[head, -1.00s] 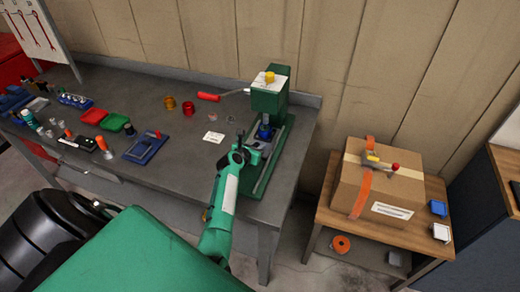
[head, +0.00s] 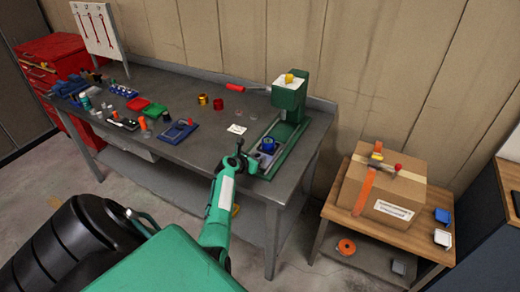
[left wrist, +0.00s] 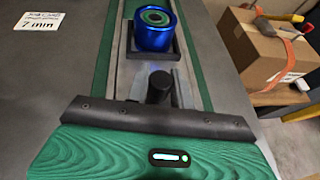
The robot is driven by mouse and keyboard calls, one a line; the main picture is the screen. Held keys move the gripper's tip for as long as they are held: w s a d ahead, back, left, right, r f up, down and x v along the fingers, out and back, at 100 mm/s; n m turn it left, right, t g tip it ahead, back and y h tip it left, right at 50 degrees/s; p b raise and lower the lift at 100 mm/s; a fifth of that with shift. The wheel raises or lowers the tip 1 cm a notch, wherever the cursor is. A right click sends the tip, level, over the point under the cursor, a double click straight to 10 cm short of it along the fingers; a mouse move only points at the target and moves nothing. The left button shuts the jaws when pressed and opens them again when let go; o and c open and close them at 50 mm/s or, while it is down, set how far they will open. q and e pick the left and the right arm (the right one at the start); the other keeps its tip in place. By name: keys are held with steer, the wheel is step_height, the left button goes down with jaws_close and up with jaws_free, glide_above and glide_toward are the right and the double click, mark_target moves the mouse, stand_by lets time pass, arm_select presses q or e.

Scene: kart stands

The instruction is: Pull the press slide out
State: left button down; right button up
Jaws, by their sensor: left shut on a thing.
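The green press (head: 289,97) stands at the back right of the workbench, with a yellow knob on top and a red-handled lever to the left. Its slide (left wrist: 124,86) runs along the green base. A blue cup-like part (head: 267,146) sits upright in the slide's dark holder, in front of the press column; it also shows in the left wrist view (left wrist: 155,32) with a green and grey centre. My left gripper (head: 245,162) is at the front end of the slide, shut on its black knob (left wrist: 159,86). My right gripper is out of view.
A white card (head: 236,129) reading 7 mm lies left of the press. Red and green trays, a blue tray (head: 179,132) and small parts stand further left on the workbench (head: 195,158). A cardboard box (head: 390,192) stands on a side table at right.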

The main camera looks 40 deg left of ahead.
arm_select(q)
steer(key=shift+f, duration=0.15)
steer(key=c, duration=1.3)
jaws_free()
steer(key=shift+s, duration=0.15)
steer(key=shift+o, duration=0.5)
steer(key=shift+s, duration=0.1)
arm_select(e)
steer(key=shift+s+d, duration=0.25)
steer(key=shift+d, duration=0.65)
arm_select(q)
steer(key=b+v, duration=0.1)
steer(key=v, duration=1.3)
steer(key=shift+b, duration=0.35)
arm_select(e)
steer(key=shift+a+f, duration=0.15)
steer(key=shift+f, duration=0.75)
